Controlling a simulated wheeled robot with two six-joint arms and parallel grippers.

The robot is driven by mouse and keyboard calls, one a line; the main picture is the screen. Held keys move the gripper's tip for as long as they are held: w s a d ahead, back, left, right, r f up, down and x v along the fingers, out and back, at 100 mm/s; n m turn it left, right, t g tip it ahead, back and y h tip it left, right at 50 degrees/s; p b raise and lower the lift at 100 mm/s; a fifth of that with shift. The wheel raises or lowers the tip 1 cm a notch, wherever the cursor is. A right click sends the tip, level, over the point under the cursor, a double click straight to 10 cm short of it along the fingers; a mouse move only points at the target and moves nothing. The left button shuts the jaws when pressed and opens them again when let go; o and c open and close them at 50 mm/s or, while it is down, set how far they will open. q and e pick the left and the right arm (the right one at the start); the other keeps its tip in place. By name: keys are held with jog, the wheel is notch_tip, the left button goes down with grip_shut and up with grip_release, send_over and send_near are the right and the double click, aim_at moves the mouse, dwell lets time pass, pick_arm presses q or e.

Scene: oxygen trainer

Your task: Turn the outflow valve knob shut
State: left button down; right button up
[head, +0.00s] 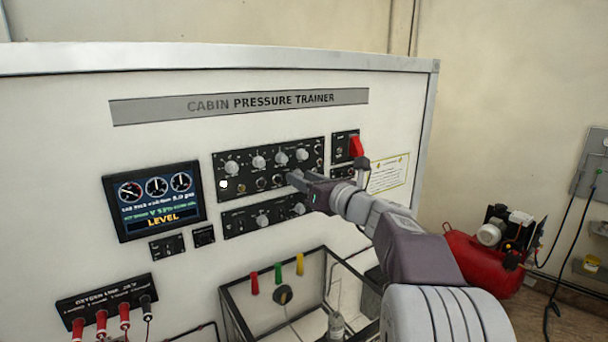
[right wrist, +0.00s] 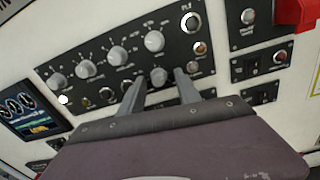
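My right gripper (head: 293,178) reaches from the right to the upper black control panel (head: 268,146) of the cabin pressure trainer. In the right wrist view its two fingers (right wrist: 158,88) are apart, one on either side of a small grey knob (right wrist: 158,76) in the panel's lower row. I cannot tell whether the fingers touch it. The gripper hides this knob in the head view. The small labels are not legible, so I cannot tell which knob is the outflow valve. My left gripper is not in view.
Several larger grey knobs (right wrist: 118,55) form the row above. A red guarded switch (head: 356,146) sits to the right. A lit display (head: 155,200) reads LEVEL at the left. A second black panel (head: 240,219) lies below. A red compressor (head: 480,262) stands right of the trainer.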

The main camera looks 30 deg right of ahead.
jog(key=shift+s+r, duration=0.2)
jog(key=shift+s, duration=0.4)
jog(key=c, duration=0.4)
grip_shut()
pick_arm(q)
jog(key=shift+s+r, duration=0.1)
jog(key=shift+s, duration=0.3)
